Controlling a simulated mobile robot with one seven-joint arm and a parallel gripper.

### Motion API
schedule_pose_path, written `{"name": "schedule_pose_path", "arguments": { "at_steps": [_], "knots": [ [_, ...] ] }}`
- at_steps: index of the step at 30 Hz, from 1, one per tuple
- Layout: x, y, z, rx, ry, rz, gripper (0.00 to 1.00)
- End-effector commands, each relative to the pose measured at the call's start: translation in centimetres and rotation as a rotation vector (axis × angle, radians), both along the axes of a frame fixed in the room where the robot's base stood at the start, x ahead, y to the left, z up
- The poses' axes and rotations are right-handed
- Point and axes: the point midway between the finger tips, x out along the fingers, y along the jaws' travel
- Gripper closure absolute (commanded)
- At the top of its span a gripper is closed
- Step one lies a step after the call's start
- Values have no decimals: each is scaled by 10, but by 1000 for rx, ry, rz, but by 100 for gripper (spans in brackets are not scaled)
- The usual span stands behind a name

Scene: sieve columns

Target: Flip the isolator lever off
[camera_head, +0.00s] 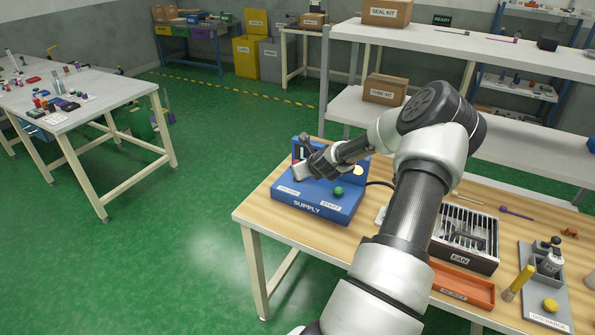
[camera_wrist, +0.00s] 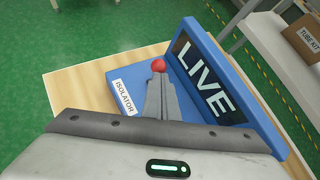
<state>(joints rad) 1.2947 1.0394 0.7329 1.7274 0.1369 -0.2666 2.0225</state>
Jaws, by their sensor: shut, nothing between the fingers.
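The blue supply box (camera_head: 312,209) stands at the left end of the wooden bench, with an upright back panel. In the wrist view the panel carries a LIVE sign (camera_wrist: 207,82), and a white ISOLATOR label (camera_wrist: 123,97) lies on the box top. The isolator lever's red ball knob (camera_wrist: 158,65) shows just beyond my fingertips; its stem is hidden behind the fingers. My gripper (camera_wrist: 158,79) is shut and empty, with its tips right at the knob. I cannot tell whether they touch. In the head view my gripper (camera_head: 301,170) is over the box's left half.
A green button (camera_head: 338,191) and a pale yellow round part (camera_head: 358,170) are on the box's right side. A fan unit (camera_head: 466,236), an orange tray (camera_head: 462,285) and a grey discharge stand (camera_head: 545,300) are farther right. Shelves (camera_head: 450,41) stand behind the bench.

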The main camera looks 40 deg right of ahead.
Motion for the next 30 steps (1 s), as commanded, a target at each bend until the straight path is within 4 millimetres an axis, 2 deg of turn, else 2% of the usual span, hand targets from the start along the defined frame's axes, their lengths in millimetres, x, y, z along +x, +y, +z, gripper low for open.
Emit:
{"name": "schedule_pose_path", "arguments": {
  "at_steps": [1, 2, 11, 20, 30],
  "knots": [
    [3, -5, 10, 41, 16, -2, 100],
    [4, -6, 11, 66, 27, 0, 100],
    [14, -27, 9, 302, 128, 3, 100],
    [13, -30, 5, 302, 126, 1, 100],
    [12, -29, 19, 301, 127, 1, 100]
  ]
}}
